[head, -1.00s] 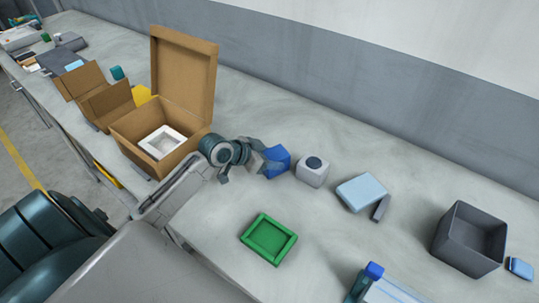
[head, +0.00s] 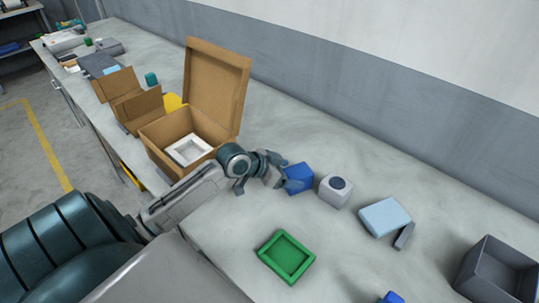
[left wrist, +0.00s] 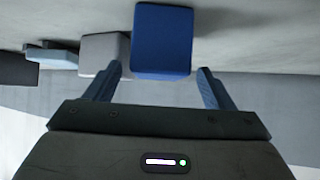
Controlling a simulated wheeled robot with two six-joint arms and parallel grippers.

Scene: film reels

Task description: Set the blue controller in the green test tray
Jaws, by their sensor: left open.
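The blue controller (head: 299,177) is a small blue box on the table, beside a white box with a dark round top. My left gripper (head: 283,182) is at its left side, jaws open. In the left wrist view the blue controller (left wrist: 162,40) appears between and just beyond the two open fingertips of the left gripper (left wrist: 160,82). I cannot tell whether a finger touches it. The green test tray (head: 287,257) lies flat and empty on the table, nearer to me than the controller. My right gripper is not in view.
The white box (head: 335,191) stands close to the controller's right. A light blue box (head: 385,217) and a dark grey bin (head: 497,270) are farther right. An open cardboard box (head: 217,90) with a white insert stands left of my gripper.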

